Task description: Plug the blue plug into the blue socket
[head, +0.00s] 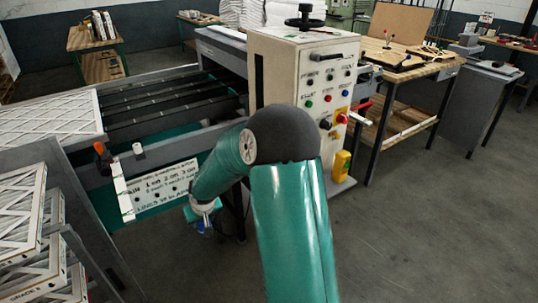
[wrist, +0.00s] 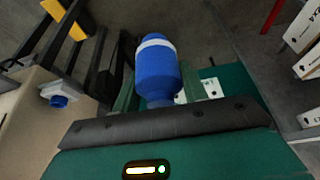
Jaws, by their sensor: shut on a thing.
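The blue plug (wrist: 157,72) is a fat blue cylinder with a white band, held between the green fingers of my gripper (wrist: 160,88). In the head view my gripper (head: 203,210) hangs in front of the conveyor, left of the cabinet, and only a small dark-blue bit of the plug shows. The blue socket (wrist: 58,101) shows at the left of the wrist view, a blue round piece on a pale mount on the beige cabinet side. The plug is apart from it, to its right in that view. I cannot make out the socket in the head view.
The beige control cabinet (head: 299,70) with buttons stands beside the conveyor (head: 165,103). A white lettered panel (head: 160,190) is close to my gripper. Boxed filters (head: 22,215) stand at the lower left. Open floor (head: 430,230) lies to the right.

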